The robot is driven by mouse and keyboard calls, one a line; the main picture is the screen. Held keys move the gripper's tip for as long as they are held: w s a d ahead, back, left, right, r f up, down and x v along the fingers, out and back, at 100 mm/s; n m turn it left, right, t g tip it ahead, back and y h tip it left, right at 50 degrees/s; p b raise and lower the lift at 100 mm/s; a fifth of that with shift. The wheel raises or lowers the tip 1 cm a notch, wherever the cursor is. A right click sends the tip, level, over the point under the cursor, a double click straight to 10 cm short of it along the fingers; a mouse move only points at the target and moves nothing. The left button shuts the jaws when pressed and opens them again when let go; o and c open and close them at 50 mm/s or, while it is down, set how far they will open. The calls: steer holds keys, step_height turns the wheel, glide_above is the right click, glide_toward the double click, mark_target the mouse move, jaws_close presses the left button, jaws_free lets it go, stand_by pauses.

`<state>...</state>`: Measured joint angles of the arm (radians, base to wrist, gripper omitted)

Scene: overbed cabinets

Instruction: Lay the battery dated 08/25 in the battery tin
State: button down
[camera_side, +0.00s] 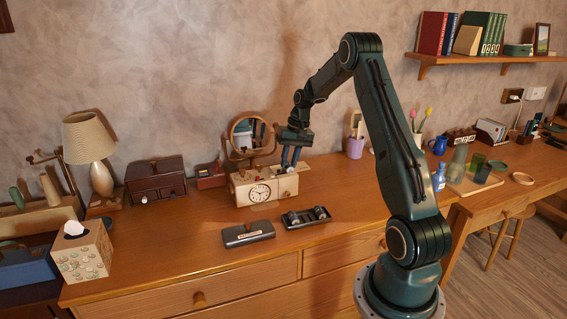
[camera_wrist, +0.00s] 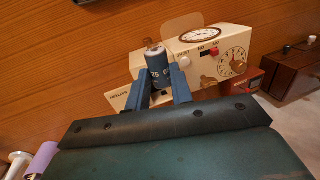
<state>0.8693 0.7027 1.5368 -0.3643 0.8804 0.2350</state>
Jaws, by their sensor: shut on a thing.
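My gripper (camera_wrist: 160,84) is shut on a dark blue battery (camera_wrist: 158,67) with a metal end. White digits on it show in the wrist view, turned over and partly hidden. In the side view my gripper (camera_side: 290,158) is at the top of the cream clock (camera_side: 262,190), with the fingers pointing down. Whether the battery is clear of the clock cannot be told. A dark open tin (camera_side: 318,222) on the dresser holds small dark cylinders, likely batteries. A dark labelled piece (camera_side: 248,235), perhaps its lid, lies to its left.
A round mirror (camera_side: 250,134) stands behind the clock. A purple cup (camera_side: 355,147) is to the right. The dresser top in front of the tin is clear.

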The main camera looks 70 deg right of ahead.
steer(key=s+a+f, duration=0.3)
steer(key=s+a, duration=0.5)
steer(key=s, duration=0.1)
steer(key=shift+s+f, duration=0.2)
steer(key=shift+s, duration=0.2)
steer(key=shift+f, duration=0.25)
steer(key=shift+s+d+x, duration=0.1)
steer(key=shift+x, duration=0.6)
steer(key=shift+s+d+x, duration=0.1)
steer(key=shift+s+x, duration=0.05)
steer(key=shift+x, duration=0.6)
steer(key=shift+s+d+x, duration=0.1)
steer(key=shift+d+x, duration=0.05)
steer(key=shift+x, duration=0.55)
steer(key=shift+s+x, duration=0.2)
steer(key=shift+x, duration=1)
stand_by(0.8)
steer(key=shift+d+f, duration=0.1)
steer(key=shift+d, duration=0.1)
steer(key=c, duration=1.6)
jaws_free()
steer(key=shift+r, duration=0.45)
